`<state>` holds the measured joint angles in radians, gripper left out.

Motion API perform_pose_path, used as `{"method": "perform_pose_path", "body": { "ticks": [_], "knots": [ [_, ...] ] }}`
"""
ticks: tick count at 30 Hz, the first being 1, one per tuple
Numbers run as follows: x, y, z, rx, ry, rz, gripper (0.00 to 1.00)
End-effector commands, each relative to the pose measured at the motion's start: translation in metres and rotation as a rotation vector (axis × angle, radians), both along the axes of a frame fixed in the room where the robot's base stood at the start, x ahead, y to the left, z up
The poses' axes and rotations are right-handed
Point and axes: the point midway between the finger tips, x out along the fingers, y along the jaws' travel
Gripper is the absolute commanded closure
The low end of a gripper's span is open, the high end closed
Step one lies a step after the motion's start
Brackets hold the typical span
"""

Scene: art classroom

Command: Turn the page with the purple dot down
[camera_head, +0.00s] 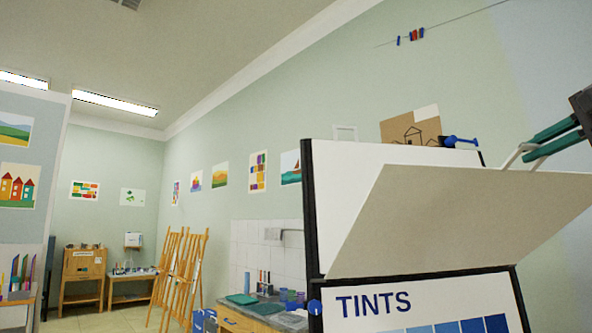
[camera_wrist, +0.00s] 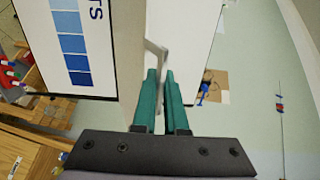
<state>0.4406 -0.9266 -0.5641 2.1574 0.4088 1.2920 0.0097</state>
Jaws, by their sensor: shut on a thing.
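The flip chart shows a lifted page (camera_head: 440,220), tilted out from the dark-framed board with its pale underside facing the head camera. My gripper (camera_head: 525,150) is at the page's upper right edge, its green fingers shut on a thin pale bent handle there. In the wrist view the fingers (camera_wrist: 162,75) close around this handle (camera_wrist: 155,47). Below the lifted page lies a page titled TINTS (camera_head: 420,300) with blue swatches, which also shows in the wrist view (camera_wrist: 95,25). No purple dot is visible.
A blue knob (camera_head: 460,142) sits at the board's top edge. Wooden easels (camera_head: 185,265) and a counter (camera_head: 255,310) with art supplies stand to the left. A cord with pegs (camera_head: 417,35) hangs high on the wall.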

Motion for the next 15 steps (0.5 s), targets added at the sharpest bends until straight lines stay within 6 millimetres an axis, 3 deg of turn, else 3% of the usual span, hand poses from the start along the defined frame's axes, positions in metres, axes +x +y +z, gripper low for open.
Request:
{"method": "perform_pose_path", "body": {
  "ticks": [15],
  "knots": [
    [-0.024, -0.002, -0.038, 0.001, 0.002, 0.004, 1.00]
  ]
}}
